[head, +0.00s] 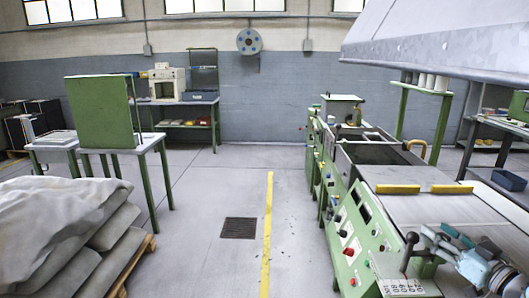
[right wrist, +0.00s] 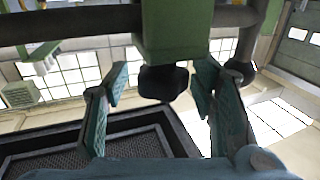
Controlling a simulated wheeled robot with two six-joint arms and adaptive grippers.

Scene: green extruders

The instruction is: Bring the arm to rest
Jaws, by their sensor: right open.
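My right gripper (head: 458,242) is at the bottom right of the head view, over the near end of the green extruder machine (head: 352,232). Its teal fingers also show in the right wrist view (right wrist: 160,88), spread apart. A dark knob (right wrist: 163,82) under a green block (right wrist: 168,30) appears between the fingers in that view. The fingers are not closed on it; its depth relative to them is unclear. In the head view a black-handled lever (head: 410,243) stands just left of the gripper. My left gripper is not in view.
Grey sacks (head: 60,225) lie on a wooden pallet at the lower left. A green-panelled table (head: 150,143) stands behind them. A grey hood (head: 440,45) hangs over the machine. The floor around the yellow line (head: 267,225) and the drain grate (head: 239,228) is clear.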

